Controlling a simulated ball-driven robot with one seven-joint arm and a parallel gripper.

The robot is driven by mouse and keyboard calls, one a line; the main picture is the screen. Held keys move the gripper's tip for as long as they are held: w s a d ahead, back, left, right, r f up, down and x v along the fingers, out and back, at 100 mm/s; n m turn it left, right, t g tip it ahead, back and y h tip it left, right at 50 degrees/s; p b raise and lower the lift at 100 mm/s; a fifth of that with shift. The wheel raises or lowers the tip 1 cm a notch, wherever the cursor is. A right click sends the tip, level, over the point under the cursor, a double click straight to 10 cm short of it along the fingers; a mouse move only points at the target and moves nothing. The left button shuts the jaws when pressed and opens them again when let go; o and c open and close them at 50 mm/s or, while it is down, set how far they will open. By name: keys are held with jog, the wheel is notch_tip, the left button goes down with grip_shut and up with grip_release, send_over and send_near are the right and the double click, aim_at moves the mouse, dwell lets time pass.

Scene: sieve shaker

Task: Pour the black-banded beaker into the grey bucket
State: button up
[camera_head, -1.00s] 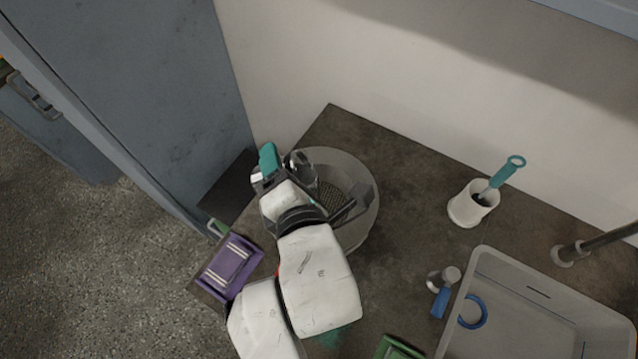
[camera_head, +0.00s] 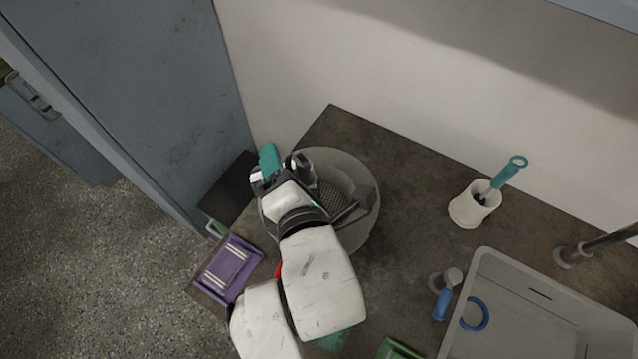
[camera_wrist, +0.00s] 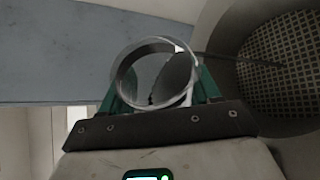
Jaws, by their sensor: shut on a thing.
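My gripper (camera_head: 280,166), with teal fingers, is over the left part of a round grey vessel (camera_head: 343,156) that looks like the grey bucket. In the wrist view my gripper (camera_wrist: 155,88) is shut on the beaker (camera_wrist: 140,76). The beaker's round mouth faces the camera, with a dark patch inside; I cannot tell whether that is its contents. The bucket's wall (camera_wrist: 214,55) is at the right of the wrist view, with a mesh-like surface inside. My wrist and arm hide part of the bucket in the head view.
A purple tray (camera_head: 230,267) lies left of my arm. A white cup (camera_head: 471,210) with a teal-handled tool (camera_head: 508,172) stands right of the bucket. A grey tub (camera_head: 550,310), a blue ring (camera_head: 474,314) and a green item (camera_head: 398,349) are at the front right. A wall is behind.

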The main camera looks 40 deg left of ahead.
jog(key=shift+f+b, duration=0.1)
jog(key=shift+b, duration=0.25)
dwell(0.7)
jog(key=shift+w+d+r+m+y+b, duration=0.15)
jog(key=shift+r+m+y+b, duration=0.35)
jog(key=shift+m, duration=0.35)
jog(key=shift+w+d+r+m+y+b, duration=0.1)
jog(key=shift+r+m+y+b, duration=0.25)
jog(key=shift+m+y, duration=0.4)
dwell(5.5)
